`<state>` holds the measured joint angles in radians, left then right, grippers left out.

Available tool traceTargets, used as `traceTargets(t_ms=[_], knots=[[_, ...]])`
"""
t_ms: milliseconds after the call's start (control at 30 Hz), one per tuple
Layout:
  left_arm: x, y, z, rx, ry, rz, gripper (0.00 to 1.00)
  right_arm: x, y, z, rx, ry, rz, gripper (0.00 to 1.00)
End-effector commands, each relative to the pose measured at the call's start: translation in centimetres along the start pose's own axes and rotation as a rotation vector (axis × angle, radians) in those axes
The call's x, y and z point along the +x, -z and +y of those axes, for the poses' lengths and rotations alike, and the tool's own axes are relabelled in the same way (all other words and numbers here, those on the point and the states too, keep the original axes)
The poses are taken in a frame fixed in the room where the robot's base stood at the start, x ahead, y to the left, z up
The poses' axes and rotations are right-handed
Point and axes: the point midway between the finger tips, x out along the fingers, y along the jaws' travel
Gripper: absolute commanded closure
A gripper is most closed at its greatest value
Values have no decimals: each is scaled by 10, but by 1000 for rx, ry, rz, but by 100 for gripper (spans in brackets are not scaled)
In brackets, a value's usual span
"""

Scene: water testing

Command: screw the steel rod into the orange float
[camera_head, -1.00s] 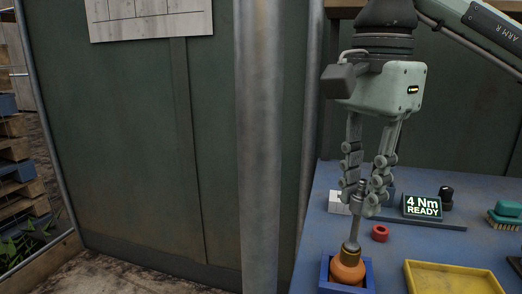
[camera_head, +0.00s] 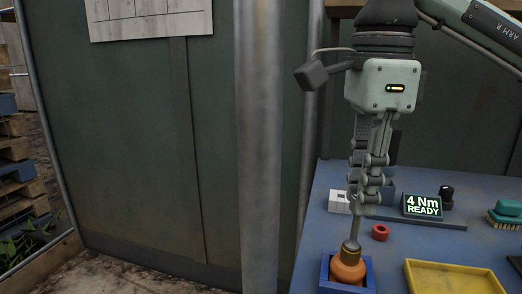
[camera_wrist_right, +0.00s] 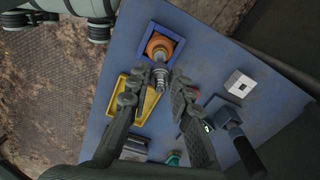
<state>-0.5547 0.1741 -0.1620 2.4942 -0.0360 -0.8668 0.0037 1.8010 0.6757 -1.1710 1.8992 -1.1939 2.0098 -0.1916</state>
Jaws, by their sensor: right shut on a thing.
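The orange float (camera_head: 347,272) sits in a square blue holder (camera_head: 324,273) near the bench's front left corner. A brass-coloured collar tops the float. The steel rod (camera_head: 355,229) stands about upright over it, its lower end meeting the collar; I cannot tell how deep it sits. My right gripper (camera_head: 363,198) points down from above and is shut on the rod's upper part. The fingers hide part of the rod. In the right wrist view the rod (camera_wrist_right: 160,75) shows end-on between the fingers, with the float (camera_wrist_right: 158,45) beyond it. My left gripper is not in view.
On the blue bench (camera_head: 400,246) are a red ring (camera_head: 380,233), a yellow tray (camera_head: 410,279), a white block (camera_head: 339,202), a display reading "4 Nm READY" (camera_head: 422,206), a black knob (camera_head: 446,194) and a green brush (camera_head: 505,214). A grey post (camera_head: 257,150) stands left.

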Motion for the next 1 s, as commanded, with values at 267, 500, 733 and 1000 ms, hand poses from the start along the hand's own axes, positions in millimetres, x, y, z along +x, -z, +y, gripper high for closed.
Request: traceTargets(t_ms=[267,500,733,1000], knots=[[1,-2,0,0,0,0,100,0,0,0,332,0,1,100],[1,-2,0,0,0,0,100,0,0,0,346,0,1,100],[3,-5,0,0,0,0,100,1,0,0,544,0,1,100],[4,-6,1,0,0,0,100,0,0,0,786,0,1,100]])
